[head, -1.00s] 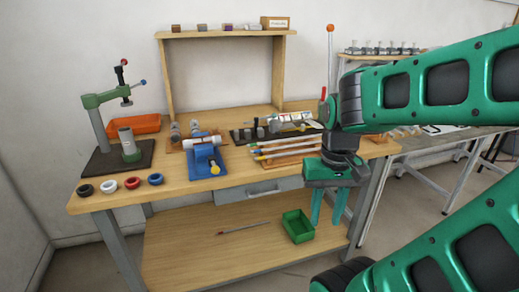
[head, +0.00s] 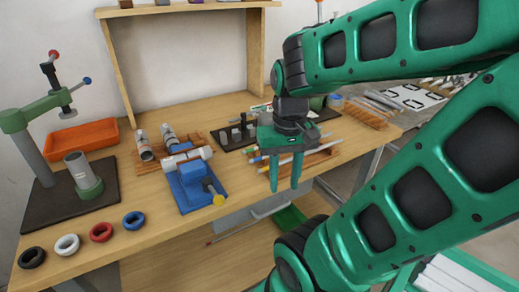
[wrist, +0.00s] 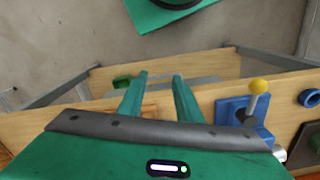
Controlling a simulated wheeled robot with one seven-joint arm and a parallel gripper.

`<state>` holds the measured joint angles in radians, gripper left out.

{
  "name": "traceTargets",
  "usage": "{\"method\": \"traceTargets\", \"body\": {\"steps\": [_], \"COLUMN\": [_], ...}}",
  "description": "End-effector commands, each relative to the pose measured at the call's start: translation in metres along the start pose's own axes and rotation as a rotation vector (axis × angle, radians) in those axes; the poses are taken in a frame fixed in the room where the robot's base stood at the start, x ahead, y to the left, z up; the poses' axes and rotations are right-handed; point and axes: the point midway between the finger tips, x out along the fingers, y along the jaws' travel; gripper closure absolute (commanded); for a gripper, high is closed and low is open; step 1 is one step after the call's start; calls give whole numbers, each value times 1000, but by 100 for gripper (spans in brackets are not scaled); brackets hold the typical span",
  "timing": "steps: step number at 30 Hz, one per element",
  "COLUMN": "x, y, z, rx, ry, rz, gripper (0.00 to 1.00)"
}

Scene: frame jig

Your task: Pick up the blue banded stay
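Several slim stays lie on a wooden rack (head: 322,157) at the right front of the bench, with coloured marks near their left ends. One with a blue mark (head: 256,159) appears to be the blue banded stay; my gripper hides much of its length. My gripper (head: 284,182) points down in front of the rack, its two fingers apart with nothing between them. In the wrist view my open fingers (wrist: 159,78) reach over the bench's front edge, and I cannot make out the stay there.
A blue vise (head: 197,180) with a yellow-tipped handle stands left of the rack. Coloured rings (head: 101,232) lie along the front edge. A press (head: 75,175) and orange tray (head: 82,138) are at left. A rod (head: 245,225) and green bin (head: 290,219) are on the lower shelf.

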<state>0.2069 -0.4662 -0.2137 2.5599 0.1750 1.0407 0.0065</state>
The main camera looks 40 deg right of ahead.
Motion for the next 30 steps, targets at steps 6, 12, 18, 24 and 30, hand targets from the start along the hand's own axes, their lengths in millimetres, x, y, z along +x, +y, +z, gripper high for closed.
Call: {"method": "traceTargets", "body": {"steps": [6,12,18,24,30], "x": [0,-8,-35,-68,-83], "y": [0,6,14,40,67], "z": [0,6,-46,-125,-178], "rx": [1,26,328,802,1135], "ry": [0,13,14,17,17], "rz": [0,-7,-5,-6,-10], "gripper": [68,68,68,68,68]}}
